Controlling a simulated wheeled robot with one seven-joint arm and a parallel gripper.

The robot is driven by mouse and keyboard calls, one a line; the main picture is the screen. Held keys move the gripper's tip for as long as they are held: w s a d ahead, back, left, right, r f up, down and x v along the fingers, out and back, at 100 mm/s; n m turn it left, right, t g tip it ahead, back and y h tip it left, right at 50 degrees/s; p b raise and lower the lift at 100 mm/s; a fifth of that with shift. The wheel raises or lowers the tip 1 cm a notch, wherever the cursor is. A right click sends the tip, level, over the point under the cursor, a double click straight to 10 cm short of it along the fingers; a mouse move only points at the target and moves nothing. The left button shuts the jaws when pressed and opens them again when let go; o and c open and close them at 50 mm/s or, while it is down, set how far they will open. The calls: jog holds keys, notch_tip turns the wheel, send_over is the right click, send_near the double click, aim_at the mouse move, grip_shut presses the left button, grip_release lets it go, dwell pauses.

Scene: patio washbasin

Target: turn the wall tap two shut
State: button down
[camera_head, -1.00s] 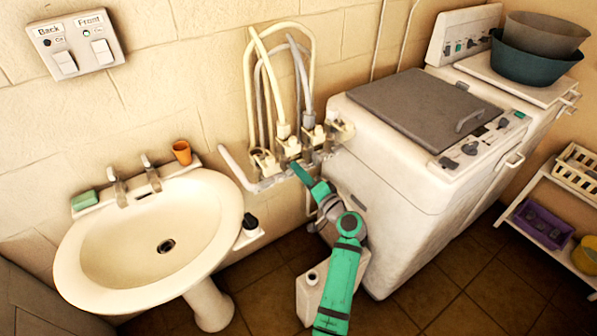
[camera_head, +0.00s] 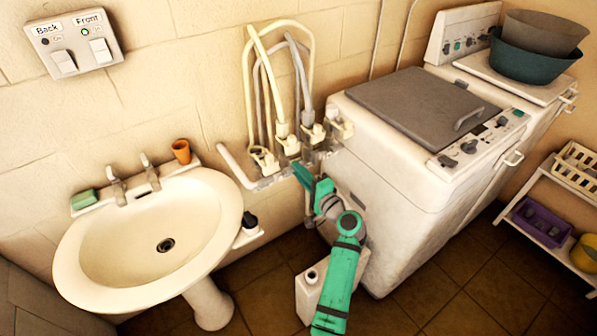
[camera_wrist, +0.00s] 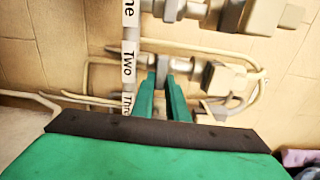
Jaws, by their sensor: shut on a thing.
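Wall tap two (camera_wrist: 152,62) is beside the "Two" label (camera_wrist: 128,65) in the wrist view. It has a grey metal body with a pale boxy fitting at its right. My green gripper (camera_wrist: 160,82) has its two fingers close together at the tap, shut on its handle. The fingers hide most of the handle. In the head view my gripper (camera_head: 299,172) reaches up to the underside of the tap row (camera_head: 290,148), and the exact contact is too small to tell.
Hoses (camera_head: 282,100) rise from the row of taps on the wall. A white washing machine (camera_head: 390,165) stands close on the right of my arm. A washbasin (camera_head: 120,245) is at the left. A pale container (camera_head: 308,290) stands on the floor beside my arm.

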jog(key=shift+f, duration=0.15)
jog(key=c, duration=1.7)
grip_release()
jog(key=shift+c, duration=0.2)
jog(key=shift+s, duration=0.1)
jog(key=v, duration=1)
jog(key=shift+s+d, duration=0.2)
jog(key=shift+s, duration=0.15)
